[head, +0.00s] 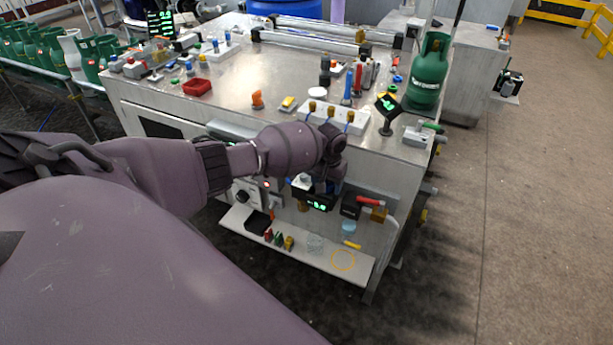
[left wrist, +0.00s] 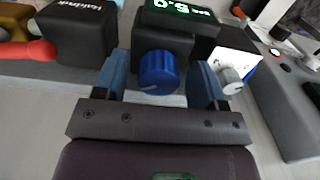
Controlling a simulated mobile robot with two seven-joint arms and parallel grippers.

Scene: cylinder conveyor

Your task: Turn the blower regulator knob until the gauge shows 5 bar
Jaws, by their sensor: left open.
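The blue regulator knob (left wrist: 158,72) sits on a dark block in the left wrist view, with a white pointer line on its face. The gauge (left wrist: 180,10) above it has green digits that look like 5.0, partly cut by the top edge. In the head view the gauge (head: 318,203) shows small on the bench's front panel, its digits too small to read surely. My left gripper (left wrist: 160,68) is open, with one blue finger on each side of the knob and gaps visible. In the head view my wrist hides the knob. My right gripper is not in view.
A red-handled valve (head: 370,201) is right of the gauge, and a grey knob on a white plate (left wrist: 236,66) also shows in the wrist view. A shelf (head: 335,266) with small parts juts out below. A green gas bottle (head: 431,75) stands on the bench top.

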